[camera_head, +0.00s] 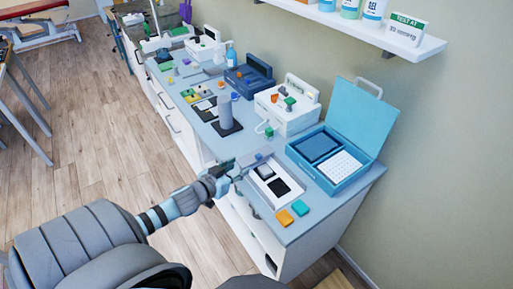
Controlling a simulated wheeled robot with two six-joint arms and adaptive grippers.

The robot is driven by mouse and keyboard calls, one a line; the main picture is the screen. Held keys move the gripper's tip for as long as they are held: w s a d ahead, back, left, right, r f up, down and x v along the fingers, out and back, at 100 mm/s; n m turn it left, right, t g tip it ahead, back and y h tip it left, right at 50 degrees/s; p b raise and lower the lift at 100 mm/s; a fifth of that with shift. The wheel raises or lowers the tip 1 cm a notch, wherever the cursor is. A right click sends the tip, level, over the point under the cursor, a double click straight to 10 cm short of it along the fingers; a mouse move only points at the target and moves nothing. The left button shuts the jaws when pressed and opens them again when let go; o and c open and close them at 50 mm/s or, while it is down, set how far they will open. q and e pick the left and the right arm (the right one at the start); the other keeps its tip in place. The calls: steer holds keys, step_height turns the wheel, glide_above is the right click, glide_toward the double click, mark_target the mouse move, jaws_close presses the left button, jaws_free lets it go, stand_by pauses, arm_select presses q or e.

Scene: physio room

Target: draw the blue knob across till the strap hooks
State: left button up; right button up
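My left gripper (234,171) reaches in from the lower left and is over the front edge of the counter, at the left end of a white tray (286,203). It is too small and dark to tell whether its fingers are apart. A small blue piece (259,157) shows just beyond the fingertips, at the tray's back left corner; it may be the blue knob. I cannot tell whether the gripper touches it. The tray holds a black pad (280,187) and a smaller grey-white piece. I cannot make out the strap or its hook. My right gripper is not in view.
An open blue case (350,178) stands right of the tray. Orange (284,217) and teal (300,208) blocks lie in front. A white box (289,116), a grey post (225,112) and a dark blue box (248,80) stand farther back. A shelf (350,25) hangs above.

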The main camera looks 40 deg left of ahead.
mark_target(258, 156)
arm_select(q)
steer(key=b+x, duration=0.1)
steer(key=x, duration=0.3)
steer(key=b+x, duration=0.2)
steer(key=x, duration=0.2)
steer(key=f+b+x, duration=0.1)
steer(key=b+x, duration=0.1)
steer(key=x, duration=0.2)
steer(key=shift+f, duration=0.1)
steer(key=shift+w+b, duration=0.35)
steer(key=shift+b, duration=0.05)
steer(key=shift+w, duration=0.15)
jaws_close()
